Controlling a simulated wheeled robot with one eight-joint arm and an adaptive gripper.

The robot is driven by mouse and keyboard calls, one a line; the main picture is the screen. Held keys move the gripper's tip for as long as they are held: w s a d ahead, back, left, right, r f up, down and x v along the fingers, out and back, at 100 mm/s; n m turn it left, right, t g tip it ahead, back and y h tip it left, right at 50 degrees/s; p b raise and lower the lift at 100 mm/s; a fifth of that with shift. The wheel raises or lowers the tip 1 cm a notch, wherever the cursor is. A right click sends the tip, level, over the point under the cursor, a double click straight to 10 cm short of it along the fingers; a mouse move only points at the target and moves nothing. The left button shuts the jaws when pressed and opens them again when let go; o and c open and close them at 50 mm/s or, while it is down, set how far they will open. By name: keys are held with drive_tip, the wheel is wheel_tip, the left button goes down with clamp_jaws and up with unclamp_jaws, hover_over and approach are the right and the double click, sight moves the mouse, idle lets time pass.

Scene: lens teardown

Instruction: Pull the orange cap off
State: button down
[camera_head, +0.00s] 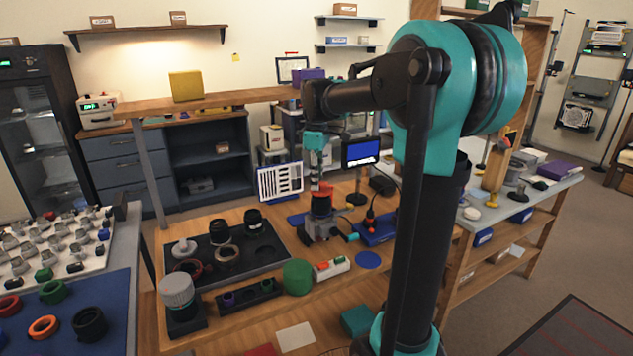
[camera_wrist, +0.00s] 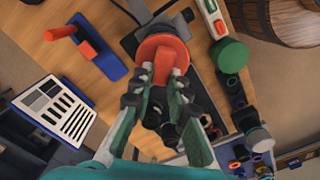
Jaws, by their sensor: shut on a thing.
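The orange cap (camera_wrist: 160,52) is a round disc with a raised grip, and it shows large in the wrist view. In the head view the orange cap (camera_head: 322,189) sits on top of a dark lens (camera_head: 321,205), which stands upright in a grey holder (camera_head: 320,229) on the wooden bench. My gripper (camera_wrist: 163,84) comes at the cap from above, with its fingers shut on the cap's raised grip. In the head view my gripper (camera_head: 319,182) hides part of the cap. I cannot tell whether the cap is still seated on the lens or slightly lifted.
A dark tray (camera_head: 262,266) with lens parts lies left of the holder. A green round piece (camera_head: 297,277) and a switch box (camera_head: 331,268) stand in front. A blue stand (camera_head: 374,231) is close on the right. A striped chart (camera_head: 281,181) stands behind.

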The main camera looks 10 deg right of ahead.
drive_tip(key=shift+r, duration=2.05)
